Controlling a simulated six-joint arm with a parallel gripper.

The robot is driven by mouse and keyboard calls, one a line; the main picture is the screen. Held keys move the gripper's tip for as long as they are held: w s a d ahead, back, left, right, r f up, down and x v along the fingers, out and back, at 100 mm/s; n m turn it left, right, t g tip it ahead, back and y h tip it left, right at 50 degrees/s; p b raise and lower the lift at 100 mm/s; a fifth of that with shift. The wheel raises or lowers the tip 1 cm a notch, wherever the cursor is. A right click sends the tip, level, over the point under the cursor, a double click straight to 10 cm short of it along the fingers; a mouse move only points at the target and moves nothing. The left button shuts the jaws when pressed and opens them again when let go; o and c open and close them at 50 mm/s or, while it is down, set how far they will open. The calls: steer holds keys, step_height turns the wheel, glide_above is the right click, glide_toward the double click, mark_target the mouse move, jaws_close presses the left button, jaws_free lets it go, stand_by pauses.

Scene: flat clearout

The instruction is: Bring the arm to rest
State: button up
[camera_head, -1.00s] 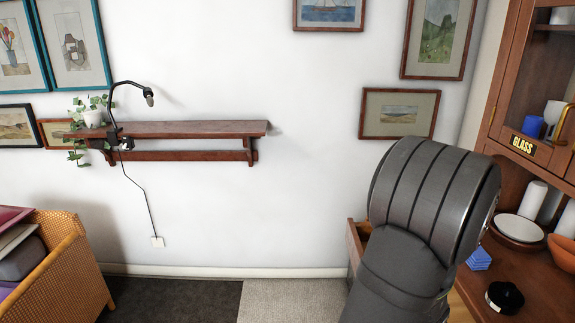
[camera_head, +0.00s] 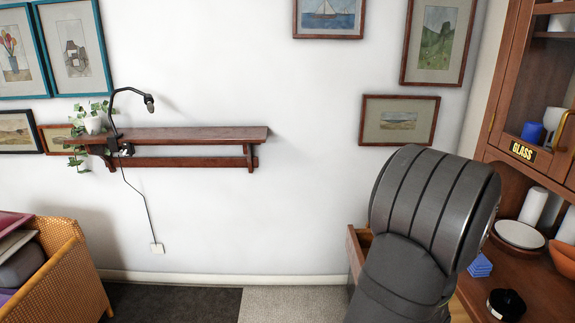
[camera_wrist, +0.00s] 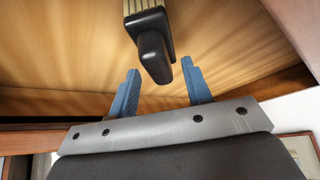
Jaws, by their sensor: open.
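My arm rises at the right of the head view as a dark grey rounded link, and it hides what is behind it. My gripper (camera_wrist: 160,66) shows only in the wrist view, with two blue fingers apart. A black rounded object with a ribbed cream-coloured part (camera_wrist: 152,40) shows between and beyond the fingertips. I cannot tell what it is, and neither finger appears closed on it. Behind it is a light wooden surface (camera_wrist: 70,55).
A wooden cabinet (camera_head: 512,108) with a counter stands close at the right, holding a white plate (camera_head: 519,233), a blue stack (camera_head: 480,265) and a black round item (camera_head: 506,304). A wooden drawer-like edge (camera_head: 354,252) shows beside my arm. A wall shelf (camera_head: 200,133) and wicker box (camera_head: 62,275) are left.

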steer(key=v, duration=1.1)
steer(key=x, duration=1.2)
steer(key=shift+f, duration=0.25)
step_height(320, 180, up, 4)
steer(key=shift+d+r, duration=0.1)
steer(key=s+d+r+m, duration=0.1)
steer(key=s+d+r, duration=0.2)
steer(key=s+r, duration=0.2)
steer(key=s+d+r+m+g, duration=0.1)
steer(key=s+d+r, duration=0.3)
steer(key=s, duration=0.5)
steer(key=s+d+r+m+h, duration=0.1)
steer(key=s+d+r, duration=0.3)
steer(key=s, duration=0.4)
steer(key=shift+d+r+m+g, duration=0.25)
steer(key=shift+r+m+g, duration=0.15)
steer(key=shift+r+m, duration=0.35)
